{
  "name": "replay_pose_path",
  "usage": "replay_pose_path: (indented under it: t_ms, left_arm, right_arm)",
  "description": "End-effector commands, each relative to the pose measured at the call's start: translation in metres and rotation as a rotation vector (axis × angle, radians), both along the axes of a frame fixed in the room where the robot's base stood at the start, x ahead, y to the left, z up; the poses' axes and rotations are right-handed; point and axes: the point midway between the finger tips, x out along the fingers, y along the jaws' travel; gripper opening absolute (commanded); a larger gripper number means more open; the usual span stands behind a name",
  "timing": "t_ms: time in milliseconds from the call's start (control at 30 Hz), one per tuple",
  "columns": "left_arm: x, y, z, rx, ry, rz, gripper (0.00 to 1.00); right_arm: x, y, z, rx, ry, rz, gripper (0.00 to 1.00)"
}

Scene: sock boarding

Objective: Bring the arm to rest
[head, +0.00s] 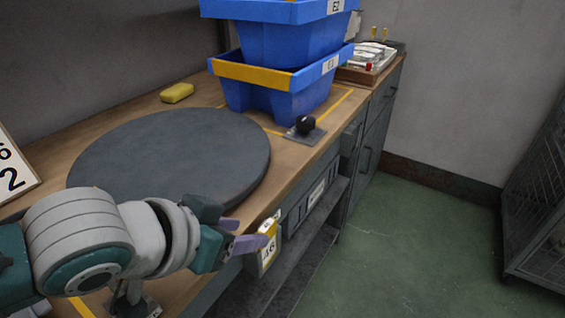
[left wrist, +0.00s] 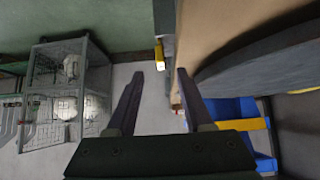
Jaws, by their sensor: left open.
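My left gripper (head: 241,234) is in the head view, beyond the front right side of a round grey disc (head: 170,155) on the wooden bench. Its two purple-grey fingers are apart, with nothing between them. They point to the right, near the bench's front edge and a yellow-and-white label marked 46 (head: 268,245). In the left wrist view the two fingers of the left gripper (left wrist: 160,74) stand open and empty. I cannot tell whether the gripper touches the label. My right gripper is not in view.
Stacked blue bins (head: 290,95) stand behind the disc, with a black knob (head: 305,125) on a plate beside them. A yellow sponge-like block (head: 177,93) lies near the wall. A wire cage (head: 540,215) stands at the right. The green floor (head: 420,240) between is clear.

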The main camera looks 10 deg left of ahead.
Motion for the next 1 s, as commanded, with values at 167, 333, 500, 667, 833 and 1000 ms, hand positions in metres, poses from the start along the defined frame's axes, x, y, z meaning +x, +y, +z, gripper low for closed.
replay_pose_path:
  t_ms: [167, 333, 500, 667, 833, 1000]
  left_arm:
    - [0.0, -0.001, 0.001, -0.005, 0.0, -0.001, 0.51]
    - [-0.001, -0.003, 0.003, -0.007, 0.0, -0.002, 0.51]
    - [-0.031, -0.016, 0.043, -0.012, 0.056, 0.003, 0.51]
    - [-0.093, -0.007, 0.113, 0.025, 0.188, 0.056, 0.51]
    - [-0.155, 0.029, 0.166, 0.094, 0.335, 0.133, 0.51]
    - [-0.213, 0.062, 0.211, 0.158, 0.471, 0.201, 0.51]
  right_arm:
    - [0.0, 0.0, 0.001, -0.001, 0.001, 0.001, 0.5]
    - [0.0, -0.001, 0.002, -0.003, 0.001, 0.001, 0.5]
    - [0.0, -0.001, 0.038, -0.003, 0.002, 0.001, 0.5]
    - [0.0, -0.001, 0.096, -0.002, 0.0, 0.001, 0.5]
    - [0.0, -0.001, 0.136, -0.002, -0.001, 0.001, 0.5]
    - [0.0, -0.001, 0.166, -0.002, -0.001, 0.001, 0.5]
